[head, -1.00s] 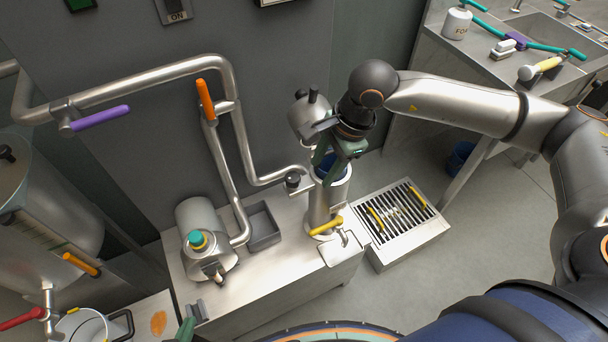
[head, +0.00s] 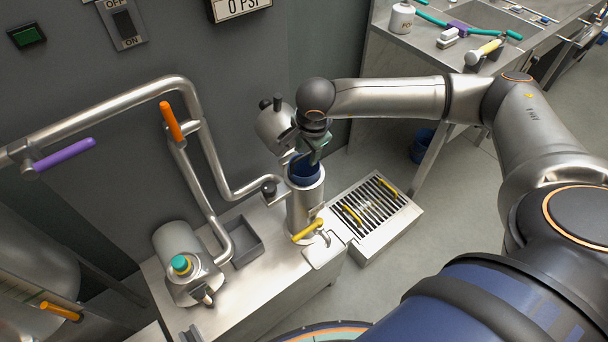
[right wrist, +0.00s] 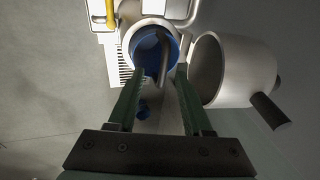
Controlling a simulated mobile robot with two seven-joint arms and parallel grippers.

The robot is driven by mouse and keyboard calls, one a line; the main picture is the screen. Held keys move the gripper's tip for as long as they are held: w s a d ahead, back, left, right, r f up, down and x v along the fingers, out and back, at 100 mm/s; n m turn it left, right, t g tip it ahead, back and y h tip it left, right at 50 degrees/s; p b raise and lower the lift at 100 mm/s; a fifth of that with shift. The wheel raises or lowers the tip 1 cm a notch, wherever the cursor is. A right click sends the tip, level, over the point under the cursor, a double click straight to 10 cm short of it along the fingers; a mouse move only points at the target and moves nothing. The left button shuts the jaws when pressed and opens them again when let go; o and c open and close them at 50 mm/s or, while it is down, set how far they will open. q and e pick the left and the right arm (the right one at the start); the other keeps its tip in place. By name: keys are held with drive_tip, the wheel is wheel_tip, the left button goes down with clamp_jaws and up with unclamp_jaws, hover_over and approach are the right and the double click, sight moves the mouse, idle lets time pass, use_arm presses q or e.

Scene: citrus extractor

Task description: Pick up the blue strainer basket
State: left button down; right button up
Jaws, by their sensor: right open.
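The blue strainer basket (head: 304,176) sits inside the upright steel cylinder (head: 304,208) on the bench, with only its upper part showing. In the right wrist view the basket (right wrist: 139,47) shows as a blue round wall with a grey bar-like handle (right wrist: 163,62) across its opening. My right gripper (head: 309,155) is just above the cylinder's mouth. In the right wrist view its two green fingers (right wrist: 158,72) are apart, with the basket and handle beyond and between their tips. I see nothing held between them. My left gripper is not in view.
The round steel lid (head: 271,128) stands swung open behind the cylinder, close to my right gripper. A yellow-handled valve (head: 307,231) is on the cylinder's front. Steel pipes (head: 212,150) run to its left. A slatted drain box (head: 366,215) stands to its right.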

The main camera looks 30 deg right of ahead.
sight(305, 155)
drive_tip(key=x, duration=0.4)
drive_tip(key=shift+w+f, duration=0.15)
drive_tip(key=shift+w, duration=0.15)
clamp_jaws()
idle(1.1)
